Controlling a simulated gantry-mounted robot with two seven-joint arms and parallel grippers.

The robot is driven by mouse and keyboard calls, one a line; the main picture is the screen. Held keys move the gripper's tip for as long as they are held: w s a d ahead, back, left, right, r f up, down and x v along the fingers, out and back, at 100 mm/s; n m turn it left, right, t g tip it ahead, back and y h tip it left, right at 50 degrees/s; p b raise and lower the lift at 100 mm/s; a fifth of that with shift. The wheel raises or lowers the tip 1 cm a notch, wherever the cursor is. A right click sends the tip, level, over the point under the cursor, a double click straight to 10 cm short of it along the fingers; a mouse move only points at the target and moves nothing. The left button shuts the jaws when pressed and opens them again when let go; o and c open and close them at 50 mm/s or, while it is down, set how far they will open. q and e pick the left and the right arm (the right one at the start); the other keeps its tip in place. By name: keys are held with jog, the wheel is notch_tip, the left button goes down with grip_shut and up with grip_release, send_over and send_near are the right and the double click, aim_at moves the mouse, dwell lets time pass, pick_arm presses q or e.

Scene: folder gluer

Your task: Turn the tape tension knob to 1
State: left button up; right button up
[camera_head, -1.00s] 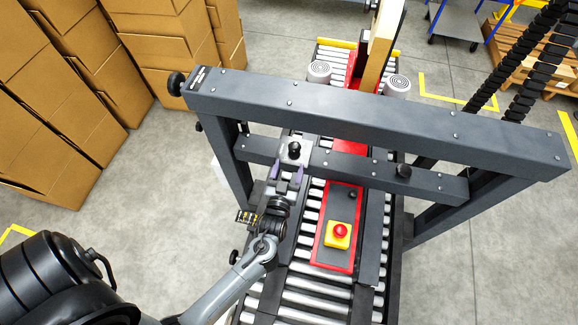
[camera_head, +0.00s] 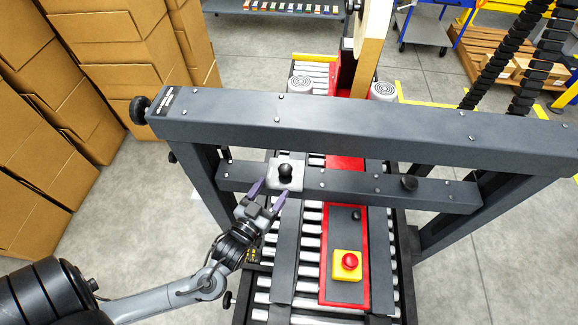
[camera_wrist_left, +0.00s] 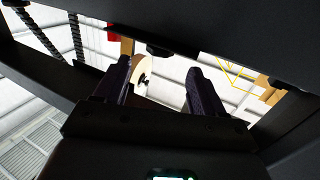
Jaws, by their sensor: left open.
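I cannot tell which knob is the tape tension knob, and no number is readable. A black round knob (camera_head: 285,172) stands on a light plate on the lower crossbar. A larger black knob (camera_head: 139,110) sits on the left end of the upper beam. My left gripper (camera_head: 268,195) is open and empty, its purple-grey fingers just below and left of the plate knob. Its fingers also show apart in the left wrist view (camera_wrist_left: 159,68). My right gripper is not in view.
The grey upper beam (camera_head: 340,125) spans the roller conveyor beyond my gripper. A red emergency button (camera_head: 350,261) on a yellow box sits on the red-edged panel. A tape roll (camera_head: 371,35) stands behind the beam. Stacked cartons (camera_head: 120,45) fill the left.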

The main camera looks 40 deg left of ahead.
aim_at(288, 165)
pick_arm(q)
jog(key=x, duration=0.8)
jog(key=shift+w+r+p, duration=0.15)
jog(key=shift+w+p, duration=0.2)
jog(key=shift+w, duration=0.05)
jog(key=shift+w+a, duration=0.2)
jog(key=shift+w, duration=0.5)
jog(key=c, duration=1)
